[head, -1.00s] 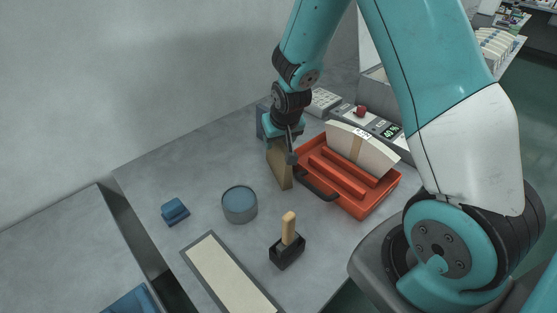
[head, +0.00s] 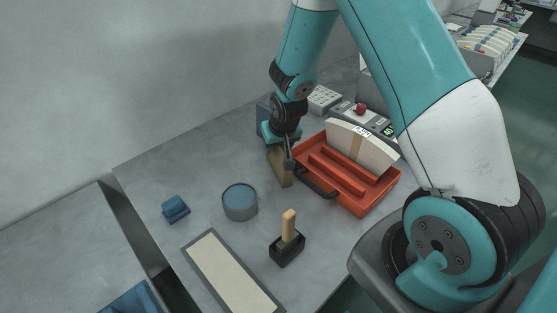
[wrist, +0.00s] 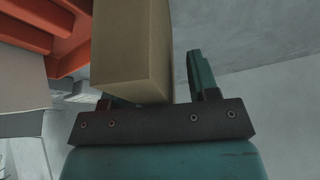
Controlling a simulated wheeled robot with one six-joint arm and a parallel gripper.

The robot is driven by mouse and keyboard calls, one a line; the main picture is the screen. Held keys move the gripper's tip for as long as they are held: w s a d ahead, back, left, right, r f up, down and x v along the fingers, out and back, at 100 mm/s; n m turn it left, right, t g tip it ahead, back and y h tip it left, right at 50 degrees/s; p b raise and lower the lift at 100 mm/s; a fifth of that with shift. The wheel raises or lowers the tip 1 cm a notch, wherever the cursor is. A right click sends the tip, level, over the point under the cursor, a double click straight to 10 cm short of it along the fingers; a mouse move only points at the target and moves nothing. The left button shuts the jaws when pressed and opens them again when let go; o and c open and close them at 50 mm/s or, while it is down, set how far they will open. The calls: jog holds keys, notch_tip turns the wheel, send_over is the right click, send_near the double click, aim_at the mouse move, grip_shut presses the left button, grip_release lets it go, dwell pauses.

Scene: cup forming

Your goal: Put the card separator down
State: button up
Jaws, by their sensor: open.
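The card separator, a tan upright block (head: 279,168), stands on the grey table just left of the orange tray. My gripper (head: 285,150) is at its top, pointing down. In the wrist view the separator (wrist: 130,55) rises large between the fingers. The right finger (wrist: 200,75) stands clear of it with a gap. The left finger is mostly hidden behind the block. My gripper is open.
The orange tray (head: 355,202) with a black handle holds a curved stack of white cards (head: 372,148). A round blue-topped pot (head: 240,203), a blue block (head: 175,209), a wooden-handled stamp (head: 288,240) and a framed cream board (head: 228,272) lie nearer. Grey table is free left of the separator.

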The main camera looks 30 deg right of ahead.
grip_shut()
dwell(0.5)
